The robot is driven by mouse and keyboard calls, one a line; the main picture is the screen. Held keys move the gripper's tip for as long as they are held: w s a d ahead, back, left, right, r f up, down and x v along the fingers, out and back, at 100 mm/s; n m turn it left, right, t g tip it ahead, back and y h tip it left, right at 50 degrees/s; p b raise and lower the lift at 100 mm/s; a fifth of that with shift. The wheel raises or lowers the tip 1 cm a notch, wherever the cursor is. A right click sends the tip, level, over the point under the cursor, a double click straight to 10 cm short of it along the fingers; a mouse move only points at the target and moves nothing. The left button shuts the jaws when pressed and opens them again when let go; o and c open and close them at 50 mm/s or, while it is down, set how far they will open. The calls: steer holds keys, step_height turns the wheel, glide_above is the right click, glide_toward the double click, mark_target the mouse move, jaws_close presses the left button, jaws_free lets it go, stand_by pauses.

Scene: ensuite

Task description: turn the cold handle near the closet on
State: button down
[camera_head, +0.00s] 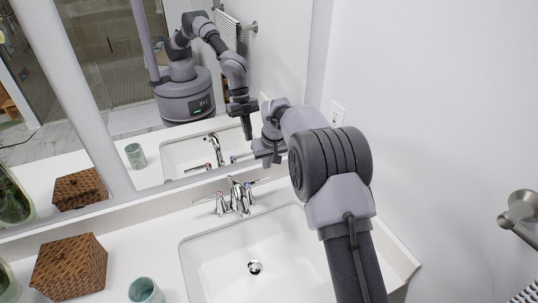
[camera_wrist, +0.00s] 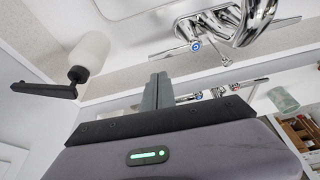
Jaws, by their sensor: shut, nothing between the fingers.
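The chrome faucet (camera_head: 238,196) stands behind the sink, with a lever handle on each side of its spout. The cold handle (camera_wrist: 194,46), with a blue mark, is on the left of the faucet in the wrist view; in the head view it is the right-hand handle (camera_head: 260,182). The red-marked handle (camera_head: 219,204) is on the other side. My gripper (camera_head: 268,160) is above and behind the cold handle in the head view, near the mirror. Its fingers (camera_wrist: 156,92) are together and empty, apart from the handle in the wrist view.
The white sink basin (camera_head: 225,262) is in front of the faucet. A wicker box (camera_head: 70,268) and a green cup (camera_head: 145,291) stand on the counter at left. The mirror (camera_head: 130,60) is behind, and a white wall (camera_head: 440,110) is at right.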

steer(key=x, duration=0.6)
steer(key=shift+w+f+b, duration=0.25)
steer(key=shift+f+b, duration=0.15)
steer(key=shift+b, duration=0.05)
steer(key=shift+d, duration=0.1)
